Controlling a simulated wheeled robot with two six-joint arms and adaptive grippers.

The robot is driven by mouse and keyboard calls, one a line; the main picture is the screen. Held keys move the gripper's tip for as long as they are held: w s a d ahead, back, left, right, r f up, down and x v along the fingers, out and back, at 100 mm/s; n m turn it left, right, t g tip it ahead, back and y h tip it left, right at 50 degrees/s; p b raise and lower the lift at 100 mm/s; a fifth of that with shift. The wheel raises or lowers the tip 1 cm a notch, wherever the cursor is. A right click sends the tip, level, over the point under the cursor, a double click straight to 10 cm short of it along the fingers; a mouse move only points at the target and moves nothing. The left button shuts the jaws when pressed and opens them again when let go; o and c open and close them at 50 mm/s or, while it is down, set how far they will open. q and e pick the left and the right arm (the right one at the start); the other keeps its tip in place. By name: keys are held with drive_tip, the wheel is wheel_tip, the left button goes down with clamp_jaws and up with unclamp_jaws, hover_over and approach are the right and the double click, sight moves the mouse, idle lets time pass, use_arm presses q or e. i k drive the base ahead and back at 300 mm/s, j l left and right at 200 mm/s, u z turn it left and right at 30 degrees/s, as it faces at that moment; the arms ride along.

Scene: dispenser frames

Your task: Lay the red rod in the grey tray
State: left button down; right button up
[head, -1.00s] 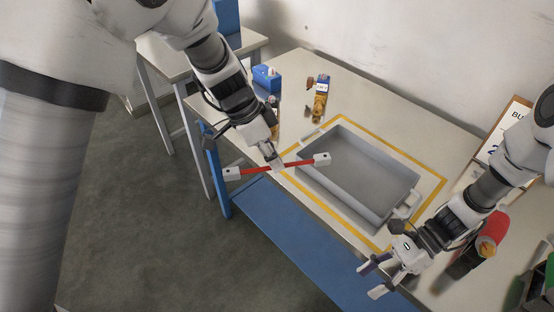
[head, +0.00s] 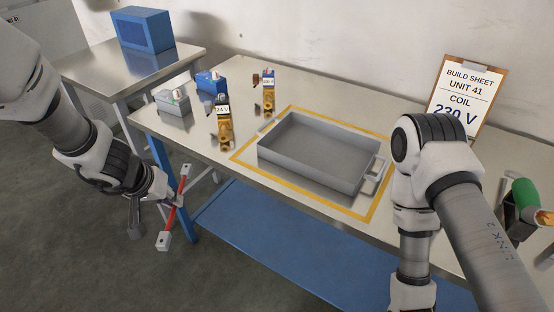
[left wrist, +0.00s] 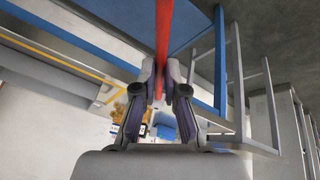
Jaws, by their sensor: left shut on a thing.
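The red rod (head: 172,217) has a white block at each end. My left gripper (head: 175,201) is shut on its middle and holds it off the table, to the left of the front edge. The rod stands steeply in the head view. In the left wrist view the red rod (left wrist: 163,38) runs up between the closed fingers of my left gripper (left wrist: 162,88). The grey tray (head: 300,171) lies on the table inside a yellow outline and looks empty. My right arm reaches down at the right; its gripper is out of the picture.
Yellow coil parts (head: 224,125) (head: 268,95), a blue box (head: 209,82) and a grey box (head: 173,102) stand left of the tray. A build sheet (head: 463,95) stands behind at the right. A green-topped item (head: 524,197) is at the far right. A side table (head: 120,75) stands at the left.

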sight(325, 145)
drive_tip(key=j+z, duration=0.3)
drive_tip(key=j, duration=0.5)
drive_tip(key=j+z, duration=0.3)
drive_tip(key=j, duration=0.5)
drive_tip(key=k+j+z, duration=0.1)
drive_tip(key=j+z, duration=0.2)
drive_tip(key=j, duration=0.5)
drive_tip(key=i+l+z, duration=0.45)
drive_tip(key=i, duration=0.25)
drive_tip(key=i+z, duration=0.4)
drive_tip(key=i, duration=0.35)
